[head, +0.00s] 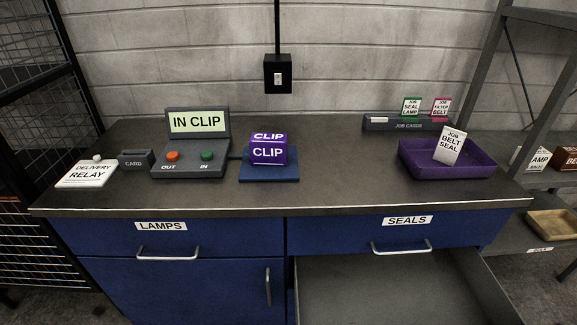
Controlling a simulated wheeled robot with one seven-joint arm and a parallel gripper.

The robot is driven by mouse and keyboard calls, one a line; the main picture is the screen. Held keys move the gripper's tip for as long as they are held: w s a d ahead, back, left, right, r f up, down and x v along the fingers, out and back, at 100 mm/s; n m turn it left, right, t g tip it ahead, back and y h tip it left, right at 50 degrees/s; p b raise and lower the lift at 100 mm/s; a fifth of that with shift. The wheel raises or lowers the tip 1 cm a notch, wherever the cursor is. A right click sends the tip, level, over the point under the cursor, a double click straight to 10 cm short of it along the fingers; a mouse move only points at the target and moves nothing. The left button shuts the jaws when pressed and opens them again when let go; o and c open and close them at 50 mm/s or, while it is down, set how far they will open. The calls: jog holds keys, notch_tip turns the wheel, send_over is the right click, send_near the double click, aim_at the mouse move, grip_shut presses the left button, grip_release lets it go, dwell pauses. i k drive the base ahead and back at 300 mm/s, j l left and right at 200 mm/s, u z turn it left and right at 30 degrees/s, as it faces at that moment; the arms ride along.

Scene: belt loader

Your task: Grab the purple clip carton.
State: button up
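The purple clip carton (268,150) is a small box with white "CLIP" lettering on its top and front. It sits upright on a blue pad (270,177) near the middle of the worktop, right of the control box. Nothing stands in front of it. My gripper is not in the head view.
A control box (190,158) reading "IN CLIP" stands left of the carton. A purple tray (490,170) holding a job card (450,146) is at right. A card rack (385,125) stands behind. Worktop between pad and tray is clear.

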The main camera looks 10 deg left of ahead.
aim_at(266, 149)
jog(key=i+u, duration=0.15)
jog(key=u, duration=0.55)
